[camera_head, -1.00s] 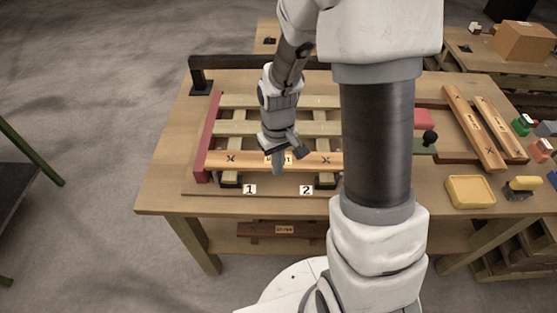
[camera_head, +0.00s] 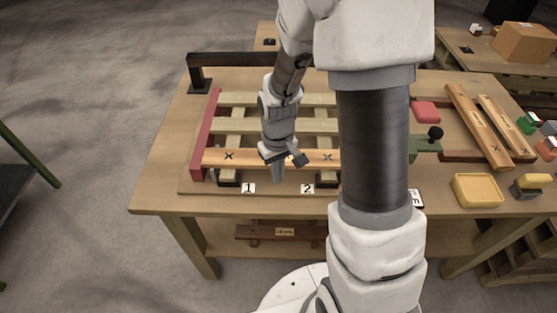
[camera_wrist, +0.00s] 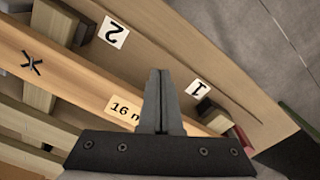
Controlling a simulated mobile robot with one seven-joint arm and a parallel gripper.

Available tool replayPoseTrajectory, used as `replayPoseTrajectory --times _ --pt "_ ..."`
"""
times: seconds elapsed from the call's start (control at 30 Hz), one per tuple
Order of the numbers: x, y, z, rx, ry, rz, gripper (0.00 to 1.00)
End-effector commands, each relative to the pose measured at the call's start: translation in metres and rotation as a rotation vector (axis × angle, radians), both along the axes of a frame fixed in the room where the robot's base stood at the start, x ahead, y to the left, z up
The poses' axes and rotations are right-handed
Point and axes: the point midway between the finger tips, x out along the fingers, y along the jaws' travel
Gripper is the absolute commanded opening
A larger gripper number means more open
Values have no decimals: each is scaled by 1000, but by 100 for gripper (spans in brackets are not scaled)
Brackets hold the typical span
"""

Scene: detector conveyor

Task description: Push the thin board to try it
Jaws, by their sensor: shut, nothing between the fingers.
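A light wooden board (camera_head: 245,157) with X marks lies across the front of the slatted frame on the table. In the wrist view the board (camera_wrist: 75,82) carries a label (camera_wrist: 124,108) starting with "16", its end hidden by my fingers. My gripper (camera_head: 278,180) points down at the board's middle, its fingers shut and empty. In the wrist view the fingertips (camera_wrist: 160,73) appear past the board's front edge, between number tags 1 (camera_wrist: 198,91) and 2 (camera_wrist: 112,32). I cannot tell whether they touch the board.
A red bar (camera_head: 205,135) closes the frame's left side. A green clamp with black knob (camera_head: 430,140) stands to the right. My own arm hides the frame's right part.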

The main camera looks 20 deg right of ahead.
Motion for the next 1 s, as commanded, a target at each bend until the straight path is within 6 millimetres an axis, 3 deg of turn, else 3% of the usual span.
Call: replayPoseTrajectory --times 1.0 --pt "7 -2 0 0 0 0 0"
